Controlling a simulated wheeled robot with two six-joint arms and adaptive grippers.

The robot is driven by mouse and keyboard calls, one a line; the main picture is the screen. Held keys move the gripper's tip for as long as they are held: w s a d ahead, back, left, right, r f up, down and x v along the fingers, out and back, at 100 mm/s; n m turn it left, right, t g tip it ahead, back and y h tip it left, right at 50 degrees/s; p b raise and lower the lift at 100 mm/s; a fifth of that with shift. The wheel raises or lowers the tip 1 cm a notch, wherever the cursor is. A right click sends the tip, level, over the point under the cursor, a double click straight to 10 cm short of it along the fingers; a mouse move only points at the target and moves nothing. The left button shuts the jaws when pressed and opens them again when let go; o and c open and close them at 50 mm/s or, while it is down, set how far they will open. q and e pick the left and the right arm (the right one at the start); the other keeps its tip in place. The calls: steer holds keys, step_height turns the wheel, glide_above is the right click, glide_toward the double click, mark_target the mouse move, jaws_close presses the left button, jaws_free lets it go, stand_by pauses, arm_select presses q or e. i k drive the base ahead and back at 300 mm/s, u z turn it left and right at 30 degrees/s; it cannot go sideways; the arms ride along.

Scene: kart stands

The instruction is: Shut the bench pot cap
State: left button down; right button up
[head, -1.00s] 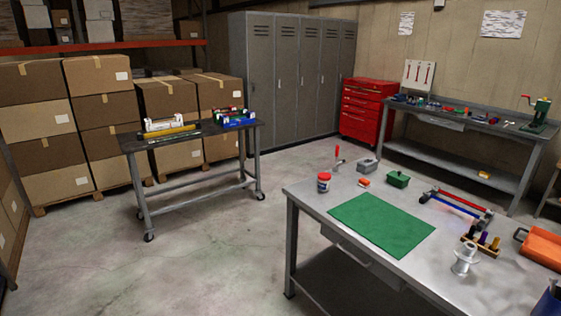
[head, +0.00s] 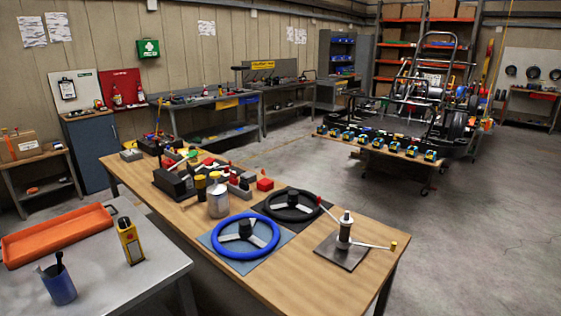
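A silver pot (head: 218,202) stands on the wooden bench (head: 320,277), left of the blue steering wheel (head: 245,236). Its top is small here, and I cannot tell whether a cap on it is open or shut. A yellow-topped dark item (head: 200,186) stands right beside the pot on its left. Neither of my grippers is in view.
A black steering wheel (head: 292,205) and a tool on a dark plate (head: 344,240) lie to the pot's right. A dark holder (head: 173,184) is to its left. A grey table (head: 150,290) with an orange tray (head: 57,235) adjoins. Open floor (head: 470,230) lies right.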

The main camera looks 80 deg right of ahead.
mark_target(191, 169)
steer(key=z, duration=1.15)
steer(key=i, duration=1.55)
steer(key=z, duration=1.6)
